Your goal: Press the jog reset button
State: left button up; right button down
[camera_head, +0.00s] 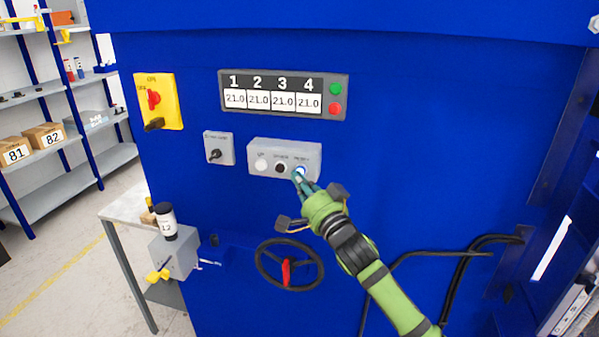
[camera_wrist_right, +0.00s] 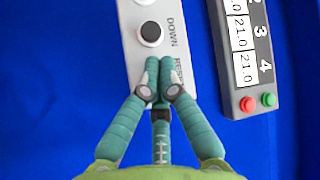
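The grey button box (camera_head: 284,149) is on the blue machine front. It carries a white button (camera_head: 261,165), a black button (camera_head: 281,168) and, at its right end, the reset button (camera_head: 301,170) with a blue glow. My right gripper (camera_head: 298,177) has its teal fingertips at the reset button's lower left edge. In the wrist view my right gripper (camera_wrist_right: 161,68) is shut with nothing visible between its fingers. The fingers cover the reset button there, beside the partly hidden RESET label. I cannot tell whether they touch the button. My left gripper is not in view.
A display panel (camera_head: 283,75) with green and red buttons is above the box. A small switch box (camera_head: 218,149) and a yellow switch (camera_head: 158,100) are to the left. A handwheel (camera_head: 290,241) is below. Shelves (camera_head: 60,188) stand at far left.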

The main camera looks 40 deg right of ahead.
dwell(0.4)
jog(key=shift+w+d, duration=0.25)
jog(key=shift+d, duration=0.05)
jog(key=shift+r, duration=0.1)
jog(key=shift+s+a+p, duration=0.2)
jog(key=shift+p, duration=0.3)
jog(key=s+a+p, duration=0.2)
jog(key=s+a, duration=0.2)
jog(key=shift+a, duration=0.35)
dwell(1.0)
